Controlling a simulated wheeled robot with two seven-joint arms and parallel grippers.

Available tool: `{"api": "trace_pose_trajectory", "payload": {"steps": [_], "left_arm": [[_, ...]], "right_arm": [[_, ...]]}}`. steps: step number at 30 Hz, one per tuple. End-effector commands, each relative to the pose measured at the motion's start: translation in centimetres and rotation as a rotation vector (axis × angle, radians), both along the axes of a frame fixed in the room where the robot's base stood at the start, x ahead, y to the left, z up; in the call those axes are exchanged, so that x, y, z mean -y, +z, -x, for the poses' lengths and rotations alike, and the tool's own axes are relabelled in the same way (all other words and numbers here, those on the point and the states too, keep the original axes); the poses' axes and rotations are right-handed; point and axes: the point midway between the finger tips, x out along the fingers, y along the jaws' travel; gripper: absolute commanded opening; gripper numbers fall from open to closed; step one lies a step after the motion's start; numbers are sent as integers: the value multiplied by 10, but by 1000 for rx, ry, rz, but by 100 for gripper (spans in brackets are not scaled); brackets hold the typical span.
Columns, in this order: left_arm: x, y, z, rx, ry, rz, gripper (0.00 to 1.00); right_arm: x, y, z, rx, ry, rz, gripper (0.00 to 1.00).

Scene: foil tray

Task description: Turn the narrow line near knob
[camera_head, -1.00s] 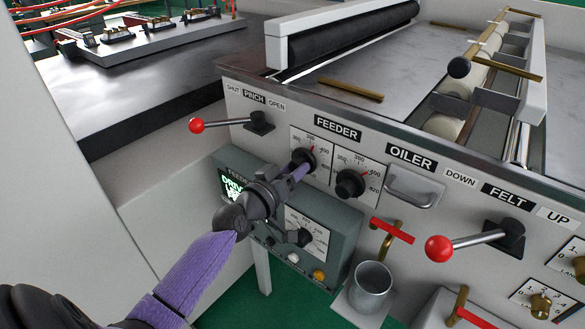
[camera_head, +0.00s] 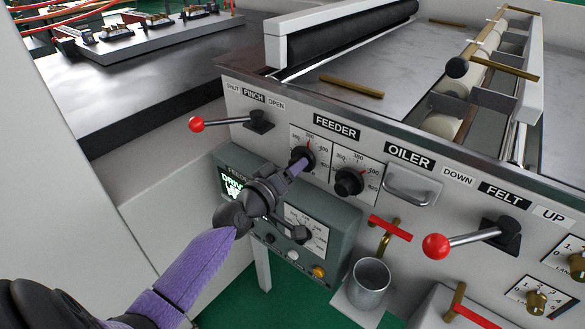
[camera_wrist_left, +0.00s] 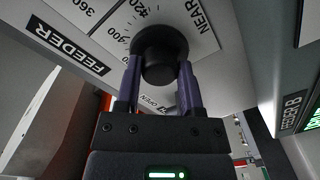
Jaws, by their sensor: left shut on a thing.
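The black near knob (camera_head: 304,153) is the left of two round knobs under the FEEDER label. It has a red pointer and a white scale plate. In the left wrist view the knob (camera_wrist_left: 160,45) sits on a plate marked NEAR. My left gripper (camera_head: 300,164) comes in from the lower left with purple fingers. In the left wrist view its two fingers (camera_wrist_left: 158,80) are on either side of the knob and shut on it. The fingers and wrist hide part of the knob in the head view. My right gripper is in neither view.
A similar knob (camera_head: 349,182) sits close on the right. Below is a grey feeder box (camera_head: 332,255) with its own dial, partly behind my wrist. Red-ended levers stand out at the left (camera_head: 197,124) and right (camera_head: 437,246). A metal cup (camera_head: 369,280) is lower right.

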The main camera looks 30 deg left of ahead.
Motion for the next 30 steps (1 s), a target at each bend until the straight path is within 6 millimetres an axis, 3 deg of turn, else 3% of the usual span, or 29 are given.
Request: {"api": "trace_pose_trajectory", "payload": {"steps": [3, 4, 9, 19, 30], "left_arm": [[0, -1, 0, -1, 0, -1, 0], [0, -1, 0, -1, 0, -1, 53], [0, 0, 0, -1, 0, -1, 84], [-1, 0, 6, -2, 1, -2, 84], [-5, 0, 86, -5, -2, -4, 84]], "right_arm": [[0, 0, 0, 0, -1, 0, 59], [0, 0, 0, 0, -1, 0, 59], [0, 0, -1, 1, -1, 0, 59], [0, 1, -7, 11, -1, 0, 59], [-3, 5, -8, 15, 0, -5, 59]]}}
